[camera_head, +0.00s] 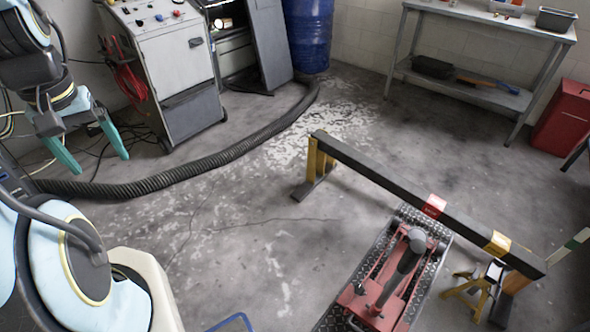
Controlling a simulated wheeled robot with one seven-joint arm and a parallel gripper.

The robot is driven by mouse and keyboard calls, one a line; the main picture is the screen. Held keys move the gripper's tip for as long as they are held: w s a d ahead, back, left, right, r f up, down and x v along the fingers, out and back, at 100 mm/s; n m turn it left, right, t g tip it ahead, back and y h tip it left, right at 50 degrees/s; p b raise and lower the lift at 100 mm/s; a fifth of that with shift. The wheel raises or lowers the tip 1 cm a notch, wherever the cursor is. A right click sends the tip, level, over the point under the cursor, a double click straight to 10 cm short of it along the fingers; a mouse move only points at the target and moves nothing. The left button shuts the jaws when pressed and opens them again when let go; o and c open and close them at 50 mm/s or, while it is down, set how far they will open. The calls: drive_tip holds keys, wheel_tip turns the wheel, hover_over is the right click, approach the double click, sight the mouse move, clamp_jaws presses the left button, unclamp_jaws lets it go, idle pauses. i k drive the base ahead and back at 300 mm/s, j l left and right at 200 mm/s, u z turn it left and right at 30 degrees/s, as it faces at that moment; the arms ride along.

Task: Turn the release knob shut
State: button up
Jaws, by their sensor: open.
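A red floor jack (358,303) sits on a dark diamond-plate board (437,243) at the lower right. A thick dark handle rises from the jack at a tilt, topped by a rounded grey knob (417,238), which looks like the release knob. Whether it is turned shut cannot be told. My gripper (101,165), with two teal fingers pointing down, is at the far left, open and empty. It is well apart from the jack and its knob, across the floor.
A dark beam (385,180) on yellow-and-black stands crosses above the board's far end. A yellow jack stand (466,287) is beneath its right part. A ribbed black hose (190,170) crosses the floor by a grey cabinet (165,60). The middle floor is clear.

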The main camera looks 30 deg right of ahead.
sight(360, 289)
drive_tip(key=j+z, duration=0.1)
drive_tip(key=z, duration=0.75)
drive_tip(key=j+z, duration=0.1)
drive_tip(key=z, duration=0.35)
drive_tip(key=k+z, duration=0.1)
drive_tip(key=z, duration=0.75)
drive_tip(key=k+j, duration=0.15)
drive_tip(key=k, duration=0.25)
